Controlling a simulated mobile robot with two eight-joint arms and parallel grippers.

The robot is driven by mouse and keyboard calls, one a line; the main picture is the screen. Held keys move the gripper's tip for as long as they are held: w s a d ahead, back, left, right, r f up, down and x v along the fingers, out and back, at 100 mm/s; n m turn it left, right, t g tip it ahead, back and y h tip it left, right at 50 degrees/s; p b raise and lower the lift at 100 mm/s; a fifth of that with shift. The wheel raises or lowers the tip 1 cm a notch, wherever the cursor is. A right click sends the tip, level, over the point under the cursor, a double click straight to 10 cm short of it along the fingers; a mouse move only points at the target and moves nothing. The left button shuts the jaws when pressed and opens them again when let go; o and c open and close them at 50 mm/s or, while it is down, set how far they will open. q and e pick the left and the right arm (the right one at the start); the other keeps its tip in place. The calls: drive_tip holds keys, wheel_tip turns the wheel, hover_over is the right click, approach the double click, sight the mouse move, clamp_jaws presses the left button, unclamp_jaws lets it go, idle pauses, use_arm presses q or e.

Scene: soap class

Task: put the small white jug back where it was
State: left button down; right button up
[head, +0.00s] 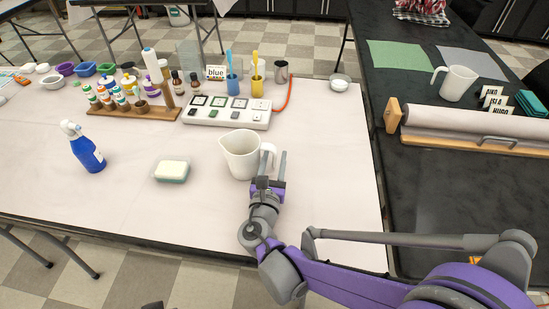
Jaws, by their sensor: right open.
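A small white jug (239,154) stands upright on the white-covered table, its spout to the left and its handle to the right. My right gripper (275,167) is open at the jug's handle side, with its fingers pointing away from me and close to the handle. I cannot tell whether a finger touches the handle. My left gripper is not in view.
A soap block in a dish (172,171) and a blue spray bottle (84,148) stand left of the jug. A white board with squares (227,112) and cups with brushes (257,87) stand behind it. A paper roll (478,123) lies on the counter. The table's front is clear.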

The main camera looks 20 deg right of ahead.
drive_tip(key=p+v, duration=0.1)
drive_tip(key=v, duration=1.1)
